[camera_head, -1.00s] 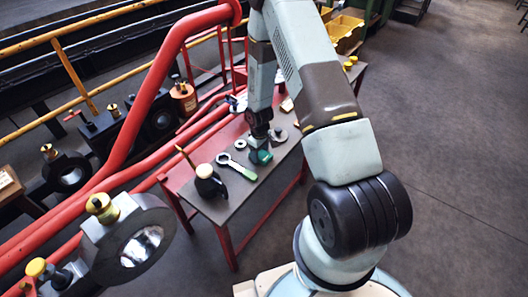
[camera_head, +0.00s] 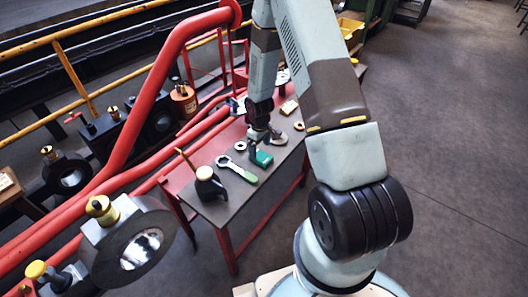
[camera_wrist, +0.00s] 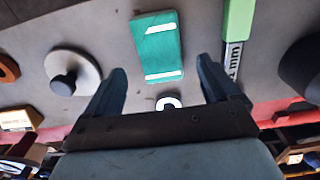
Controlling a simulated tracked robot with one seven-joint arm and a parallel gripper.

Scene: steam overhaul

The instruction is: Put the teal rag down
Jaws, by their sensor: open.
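The teal rag (camera_wrist: 158,48) lies flat on the grey table top (camera_wrist: 200,20), a small folded rectangle with two white stripes.
A round disc with a black knob (camera_wrist: 72,74) sits to the rag's left in the wrist view. Red pipes (camera_head: 140,110) run along the left.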

